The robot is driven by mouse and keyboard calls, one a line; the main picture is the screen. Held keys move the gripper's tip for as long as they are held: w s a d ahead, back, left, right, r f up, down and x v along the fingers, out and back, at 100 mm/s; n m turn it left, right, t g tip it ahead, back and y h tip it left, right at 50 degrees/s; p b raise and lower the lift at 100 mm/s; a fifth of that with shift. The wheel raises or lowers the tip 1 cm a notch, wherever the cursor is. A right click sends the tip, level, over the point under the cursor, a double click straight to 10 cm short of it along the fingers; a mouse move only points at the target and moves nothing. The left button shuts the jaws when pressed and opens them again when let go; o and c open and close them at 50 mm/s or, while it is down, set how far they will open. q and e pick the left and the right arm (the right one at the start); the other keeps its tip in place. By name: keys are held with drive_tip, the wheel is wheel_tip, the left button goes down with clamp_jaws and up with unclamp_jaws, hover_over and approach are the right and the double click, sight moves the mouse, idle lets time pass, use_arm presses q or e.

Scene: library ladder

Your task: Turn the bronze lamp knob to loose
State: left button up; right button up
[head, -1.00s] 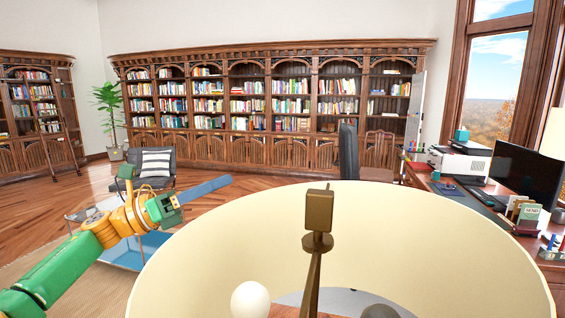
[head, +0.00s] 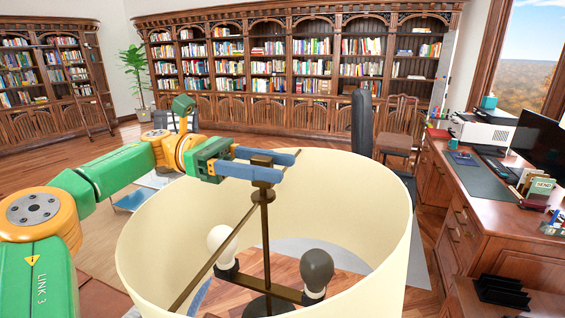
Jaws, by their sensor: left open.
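The bronze lamp knob (head: 262,160) is a small block at the top of the lamp's thin central post. It stands above the open top of a cream lampshade (head: 345,220). My left gripper (head: 289,166) reaches in from the left, open, with its two blue fingers level over the shade. One finger lies behind the knob and the other in front of it, so the knob is between them. The near finger hides the knob's lower part, and I cannot tell whether either finger touches it. My right gripper is not in view.
Inside the shade are a white bulb (head: 222,240), a dark bulb (head: 316,268) and thin bronze spokes. A wooden desk (head: 470,215) with a printer (head: 482,130) and a monitor (head: 535,140) stands at the right. Bookcases (head: 300,65) line the back wall.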

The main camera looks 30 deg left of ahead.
use_arm(q)
drive_tip(key=shift+w+a+f, duration=0.1)
drive_tip(key=shift+a, duration=0.25)
drive_tip(key=shift+c, duration=0.7)
drive_tip(key=shift+a+f, duration=0.1)
drive_tip(key=shift+a, duration=0.35)
drive_tip(key=c, duration=0.4)
drive_tip(key=shift+a, duration=0.15)
clamp_jaws()
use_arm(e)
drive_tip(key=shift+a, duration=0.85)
